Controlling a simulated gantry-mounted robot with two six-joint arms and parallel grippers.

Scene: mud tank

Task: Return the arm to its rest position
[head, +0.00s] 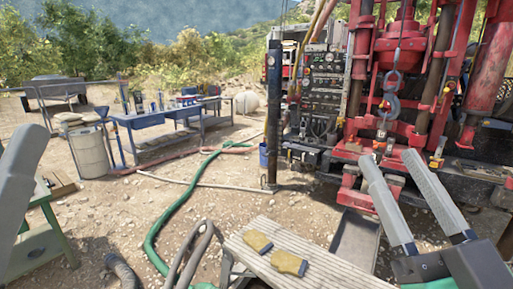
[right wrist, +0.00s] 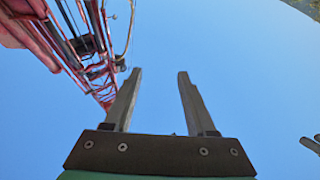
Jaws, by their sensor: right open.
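My right gripper (head: 390,160) is raised at the right of the head view, its two long grey fingers apart and pointing up. Nothing is between them. In the right wrist view the same gripper (right wrist: 160,73) has open sky between its fingers. A grey part of my left gripper (head: 18,185) stands at the left edge of the head view. Only a piece of it shows, so its opening is hidden.
A wooden bench (head: 300,250) with two yellow-brown pieces (head: 288,263) on it lies below and left of the right gripper. The red drill rig (head: 400,60) stands close behind. A green hose (head: 185,195) crosses the gravel. A blue table (head: 160,119) stands farther back.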

